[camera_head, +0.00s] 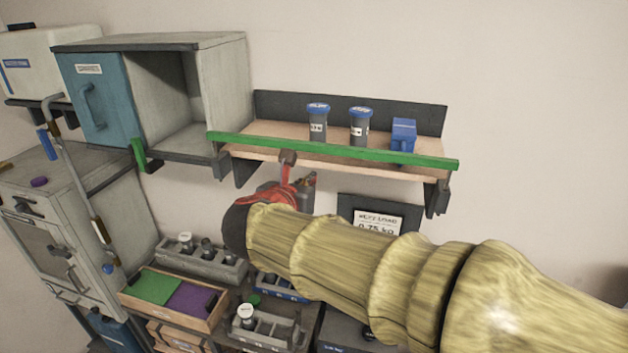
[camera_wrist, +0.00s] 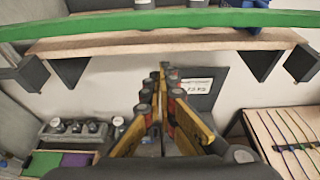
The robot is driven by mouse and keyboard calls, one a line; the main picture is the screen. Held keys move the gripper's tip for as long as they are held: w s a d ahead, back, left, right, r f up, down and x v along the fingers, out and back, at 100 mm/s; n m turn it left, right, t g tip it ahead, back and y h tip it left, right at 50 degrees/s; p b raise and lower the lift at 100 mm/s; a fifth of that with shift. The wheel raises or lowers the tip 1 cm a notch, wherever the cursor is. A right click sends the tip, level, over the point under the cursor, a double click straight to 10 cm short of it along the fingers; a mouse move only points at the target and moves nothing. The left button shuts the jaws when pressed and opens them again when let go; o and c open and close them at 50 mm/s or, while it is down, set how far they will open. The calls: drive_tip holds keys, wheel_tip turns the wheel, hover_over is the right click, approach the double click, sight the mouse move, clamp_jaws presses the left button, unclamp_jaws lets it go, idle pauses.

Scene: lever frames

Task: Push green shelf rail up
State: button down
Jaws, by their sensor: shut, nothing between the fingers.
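The green shelf rail (camera_head: 330,150) runs across the front of a wooden shelf (camera_head: 275,134) on the wall in the head view. In the wrist view the green rail (camera_wrist: 120,24) crosses the top of the picture, above the shelf's front edge (camera_wrist: 165,42). My gripper (camera_head: 287,160) is shut and empty, with its tips just below the rail in the head view. In the wrist view my gripper (camera_wrist: 162,72) points toward the shelf, its tips a little below the wooden edge. I cannot tell whether the tips touch the rail or shelf.
Two dark jars (camera_head: 317,122) with blue lids and a blue box (camera_head: 403,135) stand on the shelf. An open cabinet (camera_head: 222,90) with a blue door is at left. A sign (camera_head: 379,222) hangs below the shelf. Trays (camera_head: 200,262) and bins lie below.

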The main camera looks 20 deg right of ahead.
drive_tip(key=v, duration=0.4)
drive_tip(key=shift+s+a, duration=0.15)
drive_tip(key=shift+s, duration=0.05)
drive_tip(key=s+f+m+g+y+b, duration=0.2)
drive_tip(key=s+f+m+b, duration=0.5)
drive_tip(key=f, duration=0.5)
drive_tip(key=s+d+f+m+g+y+b, duration=0.1)
drive_tip(key=s+f+m+g+y+b, duration=0.1)
drive_tip(key=s+f+m+b, duration=0.5)
drive_tip(key=s+d+f+m+g+y+b, duration=0.1)
drive_tip(key=s+f+m+y+b, duration=0.3)
drive_tip(key=f+m, duration=1.1)
drive_tip(key=shift+s+f+g+b, duration=0.6)
drive_tip(key=shift+s+f+b, duration=1.1)
drive_tip(key=shift+s, duration=1.05)
